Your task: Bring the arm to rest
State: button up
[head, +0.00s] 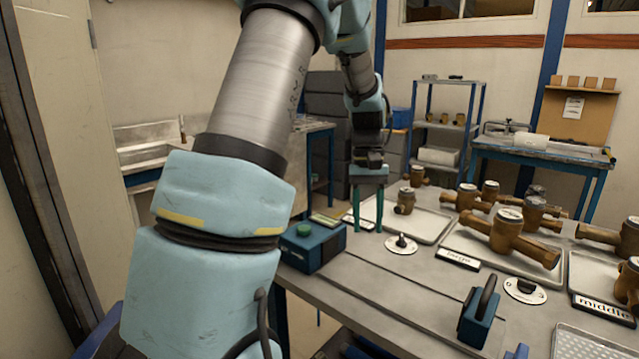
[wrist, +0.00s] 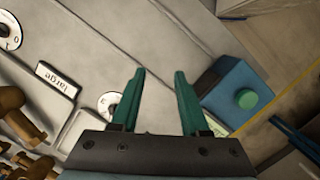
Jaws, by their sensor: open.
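My gripper (head: 368,215) points down over the left part of the workbench (head: 350,285), between a blue box with a green button (head: 312,246) and a round dial (head: 401,244). Its two green fingers are apart with nothing between them. In the wrist view my gripper (wrist: 160,75) is also open and empty above bare grey bench top. The blue box (wrist: 238,88) is right of the fingers there. How high the fingertips are above the bench is hard to tell.
Brass meters (head: 510,234) lie on and around metal trays (head: 585,285) at the right. A blue block with a dark handle (head: 480,310) stands near the front edge. A label reading "large" (head: 457,259) lies by the dial. A shelf (head: 441,130) stands behind.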

jog(key=s+a+f+t, duration=0.1)
jog(key=s+a+t, duration=0.1)
jog(key=s+a, duration=0.4)
jog(key=s+a+f+t, duration=0.1)
jog(key=s+a+t, duration=0.1)
jog(key=s+a, duration=0.4)
jog(key=a, duration=0.5)
jog(key=shift+f, duration=0.3)
